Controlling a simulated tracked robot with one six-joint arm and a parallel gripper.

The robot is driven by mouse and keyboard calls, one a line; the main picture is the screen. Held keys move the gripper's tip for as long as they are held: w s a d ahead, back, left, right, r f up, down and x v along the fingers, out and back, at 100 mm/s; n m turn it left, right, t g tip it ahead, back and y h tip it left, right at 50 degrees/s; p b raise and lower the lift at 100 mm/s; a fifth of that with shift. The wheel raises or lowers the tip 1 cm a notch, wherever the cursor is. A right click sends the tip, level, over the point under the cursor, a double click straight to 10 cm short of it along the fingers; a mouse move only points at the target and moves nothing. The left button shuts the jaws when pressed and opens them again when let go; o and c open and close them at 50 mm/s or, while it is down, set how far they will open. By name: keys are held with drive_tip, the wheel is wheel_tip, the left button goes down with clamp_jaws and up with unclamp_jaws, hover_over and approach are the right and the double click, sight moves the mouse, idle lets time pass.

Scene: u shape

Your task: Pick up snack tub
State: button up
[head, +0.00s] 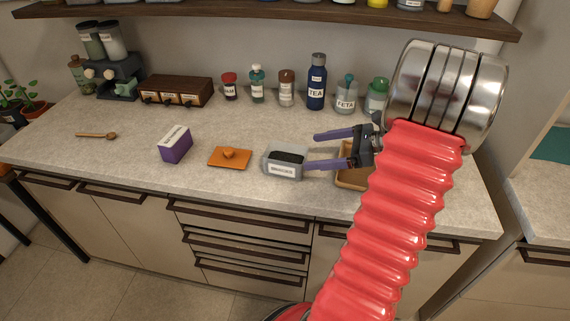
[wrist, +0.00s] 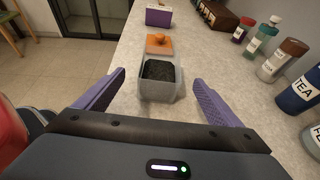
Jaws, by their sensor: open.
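A grey tub (head: 286,172) with a white label, which I take as the snack tub, stands upright on the counter near its front edge. Its label is too small to read. It is open at the top, and dark contents show inside. It also shows in the wrist view (wrist: 158,92), centred ahead of my fingers. My gripper (head: 312,152) is open and empty, with its two purple fingers pointing at the tub from the right. In the wrist view the fingers (wrist: 158,80) lie to either side of the tub's near end, with gaps. I see no contact.
An orange lid-like piece with a knob (head: 230,157) lies just left of the tub, then a purple box (head: 175,144). A brown tray (head: 351,181) is partly hidden behind my arm. Jars and a blue TEA bottle (head: 317,85) line the back. Counter left of the box is mostly clear.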

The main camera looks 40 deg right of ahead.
sight(286, 154)
drive_tip(key=shift+x, duration=2.8)
drive_tip(key=shift+x, duration=2.6)
drive_tip(key=c, duration=1.2)
